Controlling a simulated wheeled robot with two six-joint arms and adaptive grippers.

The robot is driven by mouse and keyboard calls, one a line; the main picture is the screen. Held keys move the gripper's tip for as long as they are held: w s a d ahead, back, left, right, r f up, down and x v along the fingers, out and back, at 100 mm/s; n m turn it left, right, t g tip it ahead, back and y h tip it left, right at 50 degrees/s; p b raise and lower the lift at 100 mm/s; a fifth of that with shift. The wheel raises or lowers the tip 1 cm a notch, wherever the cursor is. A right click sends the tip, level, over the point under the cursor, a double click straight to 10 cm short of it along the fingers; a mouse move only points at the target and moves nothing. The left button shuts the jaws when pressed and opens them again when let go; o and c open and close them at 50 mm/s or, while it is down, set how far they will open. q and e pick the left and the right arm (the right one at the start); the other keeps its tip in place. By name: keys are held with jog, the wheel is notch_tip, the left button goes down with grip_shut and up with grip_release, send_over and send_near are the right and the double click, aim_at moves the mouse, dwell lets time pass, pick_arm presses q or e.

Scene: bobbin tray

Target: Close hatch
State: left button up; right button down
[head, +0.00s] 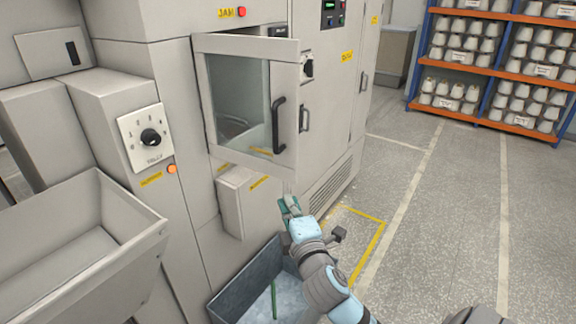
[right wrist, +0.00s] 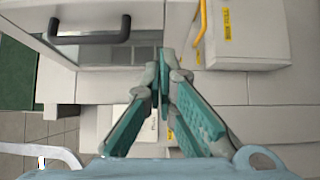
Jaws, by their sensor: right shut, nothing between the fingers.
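The hatch (head: 287,75) is a grey-framed glass door on the front of the grey machine. It stands swung out from the machine, with its black bar handle (head: 278,125) near its right edge. In the right wrist view the black handle (right wrist: 90,37) shows at the upper left. My right gripper (head: 289,200) is below the hatch, apart from the handle. In the right wrist view its teal-padded fingers (right wrist: 163,62) meet at the tips with nothing between them. My left gripper is out of view.
A grey box (head: 232,205) juts from the machine below the hatch. An open grey bin (head: 233,296) stands on the floor beneath my right arm. A grey trough (head: 130,255) is at the left. Bobbin shelves (head: 470,62) stand far back; the floor at right is clear.

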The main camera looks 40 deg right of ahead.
send_near(283, 165)
jog(key=w+a, duration=0.2)
jog(key=w+d, duration=0.1)
jog(key=d, duration=0.1)
jog(key=w+d, duration=0.1)
jog(key=d, duration=0.1)
jog(key=shift+w, duration=0.15)
jog(key=shift+w, duration=0.1)
